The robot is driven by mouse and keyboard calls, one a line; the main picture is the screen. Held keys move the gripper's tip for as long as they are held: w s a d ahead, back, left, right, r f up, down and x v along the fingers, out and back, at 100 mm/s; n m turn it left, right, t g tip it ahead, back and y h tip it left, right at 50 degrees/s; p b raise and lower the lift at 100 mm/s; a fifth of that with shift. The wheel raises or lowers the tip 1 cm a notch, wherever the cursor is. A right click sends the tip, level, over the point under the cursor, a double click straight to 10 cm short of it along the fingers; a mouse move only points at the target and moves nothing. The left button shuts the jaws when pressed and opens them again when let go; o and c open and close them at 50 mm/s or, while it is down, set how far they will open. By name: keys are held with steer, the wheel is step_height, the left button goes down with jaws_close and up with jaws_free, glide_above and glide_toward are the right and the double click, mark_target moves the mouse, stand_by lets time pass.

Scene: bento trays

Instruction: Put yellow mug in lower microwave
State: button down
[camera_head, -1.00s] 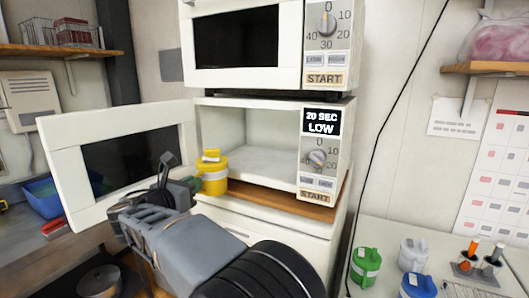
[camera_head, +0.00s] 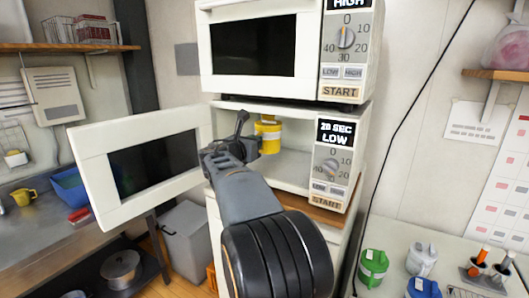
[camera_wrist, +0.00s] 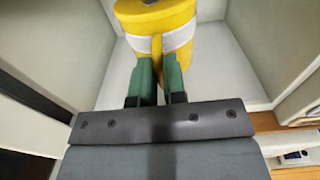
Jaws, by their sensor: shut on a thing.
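The yellow mug (camera_head: 268,134) with a white band is inside the opening of the lower microwave (camera_head: 228,107). My gripper (camera_wrist: 159,78) has its green fingers shut on a part of the mug's near side in the wrist view. The mug (camera_wrist: 172,22) fills the top middle there, with the white microwave floor (camera_wrist: 222,85) and walls around it. I cannot tell whether the mug touches the floor. The lower microwave's door (camera_head: 90,172) is swung wide open to the left. In the head view my arm hides the fingertips and part of the opening.
The upper microwave (camera_head: 211,57) is closed above. The lower control panel (camera_head: 331,165) stands right of the opening and reads LOW. Green (camera_head: 373,268) and white (camera_head: 422,258) mugs stand on the right counter.

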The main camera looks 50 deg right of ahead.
mark_target(263, 152)
steer(key=x, duration=0.3)
steer(key=p+x, duration=0.1)
steer(key=x, duration=0.1)
steer(key=shift+d+r, duration=0.2)
steer(key=shift+d, duration=0.2)
step_height(263, 152, down, 2)
steer(key=shift+w+f, duration=0.1)
steer(key=shift+a+f+p, duration=0.1)
steer(key=shift+f+p, duration=0.3)
steer(key=shift+f, duration=1.75)
steer(key=shift+d+f+p, duration=0.25)
steer(key=shift+f+p, duration=0.05)
steer(key=shift+f, duration=0.15)
steer(key=shift+f+b, duration=0.15)
steer(key=shift+b, duration=0.2)
steer(key=c, duration=1.2)
jaws_free()
